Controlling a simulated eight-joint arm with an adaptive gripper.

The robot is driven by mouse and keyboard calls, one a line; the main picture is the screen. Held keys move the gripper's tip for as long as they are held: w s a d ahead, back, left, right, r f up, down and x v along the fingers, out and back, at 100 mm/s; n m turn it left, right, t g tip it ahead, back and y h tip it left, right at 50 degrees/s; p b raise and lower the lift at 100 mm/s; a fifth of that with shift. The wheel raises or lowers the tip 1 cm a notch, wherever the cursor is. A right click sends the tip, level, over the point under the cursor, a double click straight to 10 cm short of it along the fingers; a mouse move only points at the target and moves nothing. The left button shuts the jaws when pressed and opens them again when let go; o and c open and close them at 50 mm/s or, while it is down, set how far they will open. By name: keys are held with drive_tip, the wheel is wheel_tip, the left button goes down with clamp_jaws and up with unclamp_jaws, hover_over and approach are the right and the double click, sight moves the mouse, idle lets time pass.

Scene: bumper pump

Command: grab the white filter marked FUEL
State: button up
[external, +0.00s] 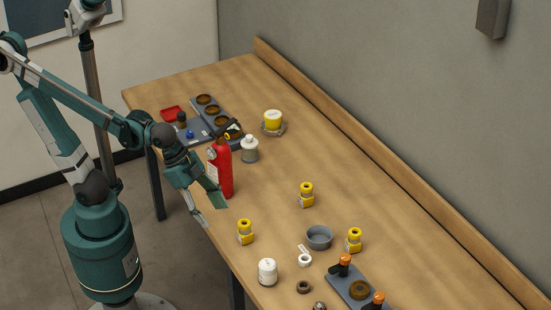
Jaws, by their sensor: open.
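A white cylinder (267,272) stands upright near the table's front edge, low in the external view. It looks like the filter, but any FUEL marking on it is too small to read. My gripper (213,213) hangs at the front edge of the table, up and left of the white cylinder and clear of it. Its fingers are spread, with nothing seen between them. It is just in front of a red fire extinguisher (224,174), and I cannot tell whether they touch.
Yellow fittings (245,232) stand mid-table. A grey bowl (319,237), a small white part (304,257) and a dark ring (303,287) are right of the cylinder. A grey fixture (357,290) with orange-topped clamps is farther right. A grey-white bottle (250,150) stands behind the extinguisher.

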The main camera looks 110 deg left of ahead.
drive_tip(key=w+d+m+g+h+p, duration=0.1)
drive_tip(key=w+d+m+p, duration=0.2)
drive_tip(key=w+p, duration=0.55)
drive_tip(key=m+g+h+p, duration=0.2)
drive_tip(key=m+p, duration=0.2)
hover_over(266, 260)
drive_tip(key=s+a, duration=0.2)
wheel_tip(266, 260, down, 4)
drive_tip(key=shift+d+r, duration=0.1)
drive_tip(key=shift+r, duration=0.05)
drive_tip(key=shift+w+d+f, duration=0.3)
drive_tip(key=shift+w+f, duration=0.3)
drive_tip(key=shift+f, duration=0.15)
drive_tip(key=shift+x, duration=1.3)
drive_tip(key=shift+x, duration=2.55)
drive_tip(key=shift+s+a+f, duration=0.1)
drive_tip(key=shift+s, duration=0.05)
drive_tip(key=c, duration=1.1)
